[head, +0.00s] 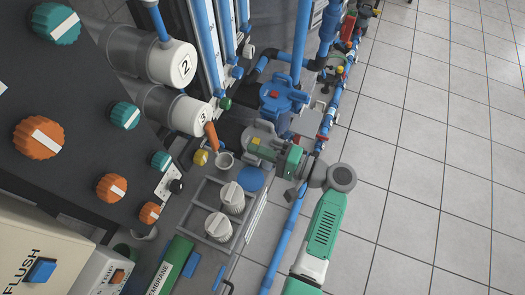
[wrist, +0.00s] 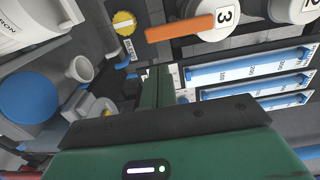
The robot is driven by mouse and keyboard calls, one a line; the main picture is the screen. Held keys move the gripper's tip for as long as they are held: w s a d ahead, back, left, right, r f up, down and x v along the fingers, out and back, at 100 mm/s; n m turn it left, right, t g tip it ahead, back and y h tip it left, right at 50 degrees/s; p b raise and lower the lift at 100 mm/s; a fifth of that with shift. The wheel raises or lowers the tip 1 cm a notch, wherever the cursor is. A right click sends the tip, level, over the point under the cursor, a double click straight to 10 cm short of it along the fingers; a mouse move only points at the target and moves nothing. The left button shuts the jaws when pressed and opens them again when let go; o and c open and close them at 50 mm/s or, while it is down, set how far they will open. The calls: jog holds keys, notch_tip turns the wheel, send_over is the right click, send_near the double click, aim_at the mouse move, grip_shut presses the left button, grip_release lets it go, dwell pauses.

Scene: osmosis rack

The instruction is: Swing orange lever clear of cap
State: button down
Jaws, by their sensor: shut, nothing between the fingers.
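The orange lever (head: 212,136) stands beside the white end cap marked 3 (head: 190,116). In the wrist view the orange lever (wrist: 180,28) lies nearly level and overlaps the left edge of the cap marked 3 (wrist: 219,22). My gripper (head: 256,146) is to the right of the lever in the head view, apart from it. In the wrist view my gripper (wrist: 158,72) is shut and empty, its fingers below the lever in the picture. The lever's pivot is not clear.
A yellow knob (head: 201,157), a white cup (head: 224,161) and a blue disc (head: 252,180) are near the lever. Two white ribbed caps (head: 231,198) sit in a grey rack. Blue pipes (head: 283,248) run beside my arm. Open tiled floor (head: 430,150) lies to the right.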

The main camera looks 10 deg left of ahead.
jog(key=a, duration=0.3)
jog(key=a+p, duration=0.1)
jog(key=a, duration=0.2)
jog(key=a+p, duration=0.1)
jog(key=a, duration=0.1)
jog(key=shift+s+a+f, duration=0.1)
jog(key=shift+a+f, duration=0.2)
jog(key=shift+a, duration=0.1)
jog(key=shift+s+a+p, duration=0.1)
jog(key=shift+s+p, duration=0.4)
jog(key=shift+p, duration=0.05)
jog(key=shift+s+a+r+p, duration=0.2)
jog(key=shift+s+r+p, duration=0.2)
jog(key=shift+s+p, duration=0.35)
jog(key=shift+s+a+r+p, duration=0.2)
jog(key=shift+s+r+p, duration=0.2)
jog(key=shift+s+p, duration=0.35)
send_near(217, 149)
jog(key=s, duration=0.1)
jog(key=s+r, duration=0.1)
jog(key=s+a, duration=0.1)
jog(key=shift+a+r, duration=0.1)
jog(key=shift+r, duration=0.25)
